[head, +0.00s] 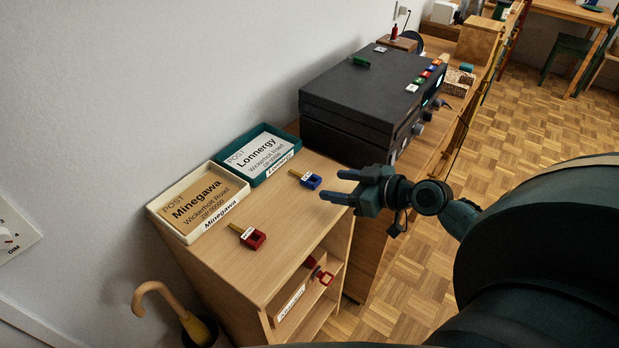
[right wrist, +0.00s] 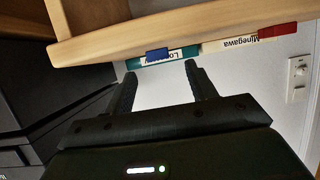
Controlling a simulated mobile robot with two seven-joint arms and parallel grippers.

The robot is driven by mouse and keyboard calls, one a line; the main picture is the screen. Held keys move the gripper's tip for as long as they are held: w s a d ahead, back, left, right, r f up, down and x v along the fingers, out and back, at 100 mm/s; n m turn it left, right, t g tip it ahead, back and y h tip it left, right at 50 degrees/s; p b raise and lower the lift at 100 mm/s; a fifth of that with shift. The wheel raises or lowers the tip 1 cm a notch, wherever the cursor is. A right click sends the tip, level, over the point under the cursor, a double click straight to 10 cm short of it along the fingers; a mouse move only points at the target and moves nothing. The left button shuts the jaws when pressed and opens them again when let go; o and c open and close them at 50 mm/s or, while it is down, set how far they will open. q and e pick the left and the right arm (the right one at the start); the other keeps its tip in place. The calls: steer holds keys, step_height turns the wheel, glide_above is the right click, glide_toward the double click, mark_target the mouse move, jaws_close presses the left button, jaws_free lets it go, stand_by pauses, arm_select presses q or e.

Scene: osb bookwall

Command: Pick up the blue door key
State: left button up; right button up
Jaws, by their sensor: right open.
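In the right wrist view the key appears just beyond the gap between the fingertips (right wrist: 161,68). My left gripper is not in view.
A red key (head: 253,238) lies nearer on the cabinet top (head: 290,222). A cream Minegawa tray (head: 157,212) and a teal Lonnergy tray (head: 259,180) stand along the wall. A black box (head: 360,95) stands behind. An umbrella handle (head: 155,287) is at lower left.

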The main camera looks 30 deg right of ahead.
mark_target(318, 182)
steer(key=x, duration=0.4)
steer(key=shift+w+d+p, duration=0.1)
steer(key=shift+w+p, duration=0.1)
steer(key=shift+p, duration=0.15)
steer(key=shift+f, duration=0.1)
steer(key=c, duration=1)
